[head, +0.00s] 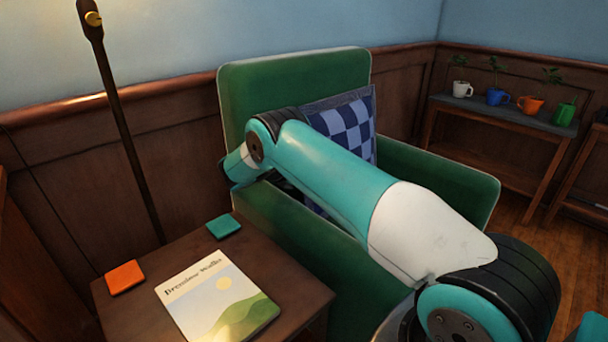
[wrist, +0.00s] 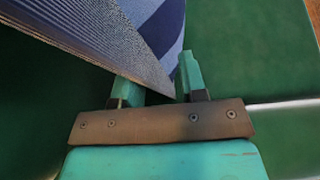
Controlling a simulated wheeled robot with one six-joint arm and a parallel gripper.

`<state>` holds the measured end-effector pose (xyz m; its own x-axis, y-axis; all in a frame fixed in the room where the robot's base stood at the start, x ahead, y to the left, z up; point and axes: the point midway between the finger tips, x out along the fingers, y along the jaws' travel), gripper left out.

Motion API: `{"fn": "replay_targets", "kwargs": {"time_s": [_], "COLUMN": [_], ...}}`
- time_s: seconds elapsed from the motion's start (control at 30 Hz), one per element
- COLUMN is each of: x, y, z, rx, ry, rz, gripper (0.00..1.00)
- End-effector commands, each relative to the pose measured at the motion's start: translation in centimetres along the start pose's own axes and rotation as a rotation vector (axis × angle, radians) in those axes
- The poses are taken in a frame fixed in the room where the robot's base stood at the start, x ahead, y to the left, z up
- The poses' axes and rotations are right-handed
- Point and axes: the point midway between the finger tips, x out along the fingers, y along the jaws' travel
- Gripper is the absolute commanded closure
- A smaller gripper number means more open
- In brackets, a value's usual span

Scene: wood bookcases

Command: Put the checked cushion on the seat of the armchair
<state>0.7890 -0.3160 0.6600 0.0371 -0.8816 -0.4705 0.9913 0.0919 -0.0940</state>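The checked cushion (head: 352,128), blue and pale blue with a grey-blue border, stands tilted in front of the backrest of the green armchair (head: 290,78). My arm crosses in front and hides much of its lower left. In the wrist view, my gripper (wrist: 163,75) has a finger on each side of the cushion's lower corner (wrist: 157,35), and the corner fills the gap between them. The gripper's fingers are hidden in the head view. The armchair seat is mostly hidden there, so I cannot tell whether the cushion touches it.
A side table (head: 140,318) stands left of the chair with a book (head: 215,300), an orange coaster (head: 125,277) and a teal coaster (head: 224,226). A lamp pole (head: 125,125) rises behind it. A shelf (head: 505,117) with cups and plants stands at the back right.

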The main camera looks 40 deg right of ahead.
Motion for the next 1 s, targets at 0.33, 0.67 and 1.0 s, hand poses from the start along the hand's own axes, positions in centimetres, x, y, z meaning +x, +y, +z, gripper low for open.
{"fn": "replay_targets", "kwargs": {"time_s": [0.33,0.67,1.0], "x": [-0.6,-7.7,-15.3], "y": [0.0,0.1,0.0], "z": [-0.1,0.1,0.0], "rx": [-0.003,-0.003,-0.001], "ry": [0.002,0.001,0.001], "rz": [0.0,0.004,0.003], "gripper": [0.62,0.62,0.62]}}
